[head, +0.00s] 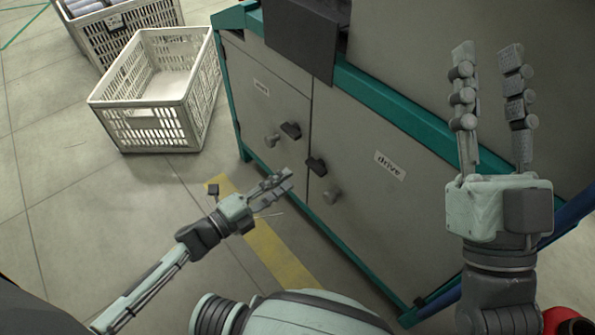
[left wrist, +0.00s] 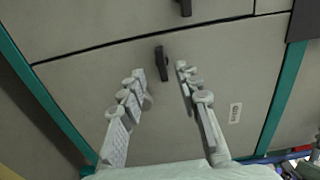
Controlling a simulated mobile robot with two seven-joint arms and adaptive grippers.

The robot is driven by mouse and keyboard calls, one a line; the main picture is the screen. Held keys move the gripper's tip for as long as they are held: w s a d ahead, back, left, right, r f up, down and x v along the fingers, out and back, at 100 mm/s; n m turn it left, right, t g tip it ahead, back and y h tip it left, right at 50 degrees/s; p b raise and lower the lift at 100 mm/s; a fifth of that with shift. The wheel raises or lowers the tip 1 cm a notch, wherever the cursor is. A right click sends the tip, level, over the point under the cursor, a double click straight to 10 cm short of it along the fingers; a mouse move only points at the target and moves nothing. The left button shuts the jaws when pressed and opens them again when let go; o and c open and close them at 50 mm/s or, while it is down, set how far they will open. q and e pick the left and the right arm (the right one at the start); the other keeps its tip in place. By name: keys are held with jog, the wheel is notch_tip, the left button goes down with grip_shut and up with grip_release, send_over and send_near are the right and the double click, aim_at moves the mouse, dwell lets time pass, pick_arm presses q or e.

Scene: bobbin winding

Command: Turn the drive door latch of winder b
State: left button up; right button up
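The grey drive door (head: 365,220) carries a white "drive" label (head: 389,166), a dark latch (head: 316,166) near its edge by the neighbouring door, and a round grey knob (head: 332,197). In the left wrist view the dark latch (left wrist: 162,63) appears upright in the picture, just beyond and between my fingertips. My left gripper (head: 284,180) is in front of the door, its fingers pointing at it; the left wrist view shows the fingers (left wrist: 160,80) apart with nothing held. My right gripper (head: 488,58) is raised at the right, open and empty.
The neighbouring door (head: 262,90) has its own dark latch (head: 290,130) and knob (head: 271,141). A dark panel (head: 300,40) juts out above the doors. A white crate (head: 150,95) stands on the floor at left, with a filled crate (head: 115,25) behind. A yellow stripe (head: 270,250) marks the floor.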

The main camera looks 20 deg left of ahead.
pick_arm(q)
jog(key=shift+v, duration=2.4)
